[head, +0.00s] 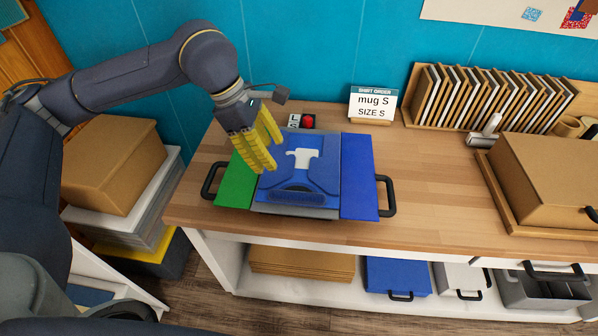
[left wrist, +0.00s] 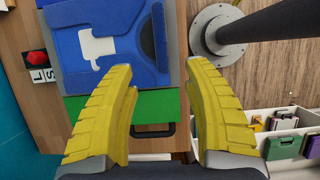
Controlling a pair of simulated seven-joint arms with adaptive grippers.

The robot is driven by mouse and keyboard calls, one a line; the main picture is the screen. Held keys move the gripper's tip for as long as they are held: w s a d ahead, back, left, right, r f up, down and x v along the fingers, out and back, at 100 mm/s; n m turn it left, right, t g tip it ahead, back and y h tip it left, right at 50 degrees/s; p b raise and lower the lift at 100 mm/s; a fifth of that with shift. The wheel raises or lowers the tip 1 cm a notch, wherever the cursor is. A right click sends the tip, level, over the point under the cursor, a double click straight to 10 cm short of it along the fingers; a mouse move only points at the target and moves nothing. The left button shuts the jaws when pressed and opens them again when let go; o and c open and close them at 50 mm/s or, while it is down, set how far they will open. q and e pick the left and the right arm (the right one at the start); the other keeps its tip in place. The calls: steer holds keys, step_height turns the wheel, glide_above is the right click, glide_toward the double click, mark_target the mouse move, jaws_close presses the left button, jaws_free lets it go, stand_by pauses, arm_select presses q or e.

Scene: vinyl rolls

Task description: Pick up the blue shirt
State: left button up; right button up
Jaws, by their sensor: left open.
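The blue shirt (head: 300,178) lies folded, with a white print on it, on a folding board on the wooden table. The board has a green flap (head: 237,181) on the left and a blue flap (head: 359,177) on the right. My left gripper (head: 266,150) is open, with yellow fingers, above the board's left side near the shirt. In the left wrist view the shirt (left wrist: 72,52) is beyond the fingertips, and nothing is between the fingers. My right gripper is not in view.
A sign (head: 373,103) reading "mug S, SIZE S" stands behind the board. A red button (head: 309,121) is at the board's back edge. A rack of framed panels (head: 490,98) and a cardboard box (head: 550,180) stand to the right. Table between board and box is clear.

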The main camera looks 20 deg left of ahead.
mark_target(296, 194)
arm_select(q)
steer(key=x, duration=1.6)
steer(key=shift+r, duration=0.1)
jaws_close()
